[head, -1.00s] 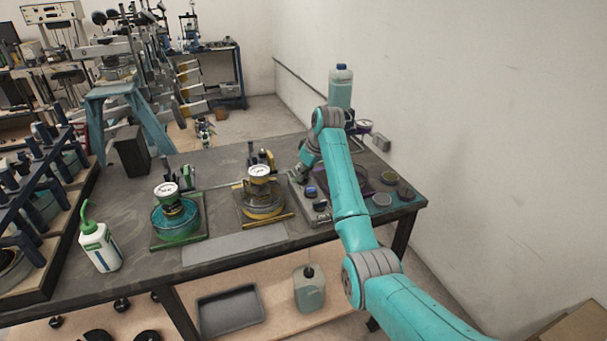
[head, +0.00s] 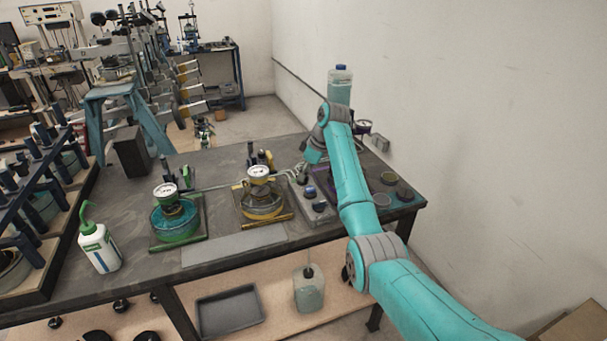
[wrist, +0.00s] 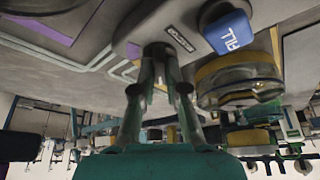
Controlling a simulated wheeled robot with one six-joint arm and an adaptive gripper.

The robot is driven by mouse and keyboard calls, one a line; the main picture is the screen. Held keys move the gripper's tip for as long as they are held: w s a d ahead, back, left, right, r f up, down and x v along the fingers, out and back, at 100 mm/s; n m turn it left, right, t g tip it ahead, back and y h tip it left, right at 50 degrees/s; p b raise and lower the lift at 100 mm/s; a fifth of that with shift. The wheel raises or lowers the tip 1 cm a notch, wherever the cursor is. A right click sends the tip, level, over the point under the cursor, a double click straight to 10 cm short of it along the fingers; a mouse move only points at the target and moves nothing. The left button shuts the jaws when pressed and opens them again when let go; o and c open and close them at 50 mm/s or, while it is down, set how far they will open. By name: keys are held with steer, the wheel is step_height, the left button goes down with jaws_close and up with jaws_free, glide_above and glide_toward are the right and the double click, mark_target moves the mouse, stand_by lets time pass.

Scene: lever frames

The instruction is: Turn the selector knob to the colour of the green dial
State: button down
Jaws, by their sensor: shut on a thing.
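My gripper (wrist: 162,62) is shut on the selector knob (wrist: 158,48) in the wrist view, beside the selector label on the grey panel (wrist: 130,38). The fingers cover much of the knob, and I cannot tell where it points. In the head view my gripper (head: 301,172) is at the back of the control panel (head: 321,215), with the knob hidden. The green dial (head: 165,190) is a white-faced gauge on a teal-green vessel with a green base, left of the panel. A yellow-based gauge (head: 258,172) stands between them.
A blue FILL button (wrist: 230,32) is close beside my fingers. A purple-edged unit is partly hidden behind my arm. A white wash bottle (head: 99,248) stands at the bench's front left, and a clear bottle (head: 340,86) at the back right. A flat grey strip (head: 234,244) lies in front.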

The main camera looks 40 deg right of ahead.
steer(key=c, duration=1.2)
jaws_free()
steer(key=v, duration=0.7)
steer(key=shift+r, duration=0.25)
steer(key=shift+s+d, duration=0.1)
steer(key=shift+s, duration=0.05)
